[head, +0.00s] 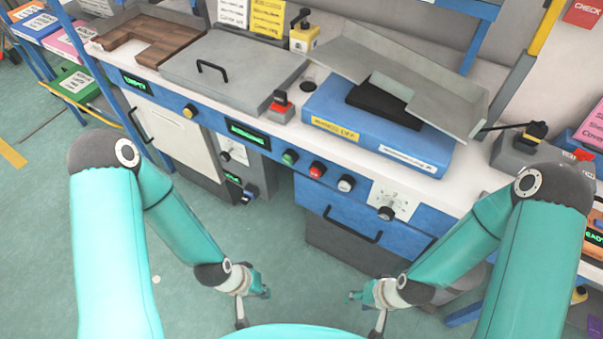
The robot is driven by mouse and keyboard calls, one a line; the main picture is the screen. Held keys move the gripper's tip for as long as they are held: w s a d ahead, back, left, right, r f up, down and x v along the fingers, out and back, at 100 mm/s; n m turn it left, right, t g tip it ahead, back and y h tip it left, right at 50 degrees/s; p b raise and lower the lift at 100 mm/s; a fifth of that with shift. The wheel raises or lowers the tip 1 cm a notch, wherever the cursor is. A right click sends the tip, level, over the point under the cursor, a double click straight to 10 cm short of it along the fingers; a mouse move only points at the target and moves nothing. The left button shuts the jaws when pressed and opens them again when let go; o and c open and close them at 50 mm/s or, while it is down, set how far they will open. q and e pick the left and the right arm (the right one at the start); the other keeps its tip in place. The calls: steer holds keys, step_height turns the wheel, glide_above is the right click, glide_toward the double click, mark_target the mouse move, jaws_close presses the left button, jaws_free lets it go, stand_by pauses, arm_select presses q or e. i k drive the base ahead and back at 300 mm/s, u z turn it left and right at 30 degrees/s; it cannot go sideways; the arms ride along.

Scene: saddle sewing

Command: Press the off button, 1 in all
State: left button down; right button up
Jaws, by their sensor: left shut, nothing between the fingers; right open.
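A row of round push buttons sits on the blue front panel of the bench: a green one (289,157), a red one (316,170) and a white one (346,183). I cannot read any lettering on them, so which is marked off does not show; the red one is in the middle. My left gripper (253,306) is shut and empty, low in front of the bench and below the buttons, to their left. My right gripper (366,312) is open and empty, also low, below and right of the red button. Both are apart from the panel.
A red-topped switch box (281,106) stands on the bench top beside a grey lidded case (232,72). A blue platform (375,127) carries a tilted grey tray (450,108). A black rotary knob (387,213) and a drawer handle (352,225) project from the front. The floor before the bench is clear.

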mark_target(314, 172)
steer(key=z, duration=1.65)
steer(key=i, duration=0.1)
steer(key=u, duration=2.75)
steer(key=k, duration=1.5)
steer(key=z, duration=1.2)
steer(key=i, duration=1)
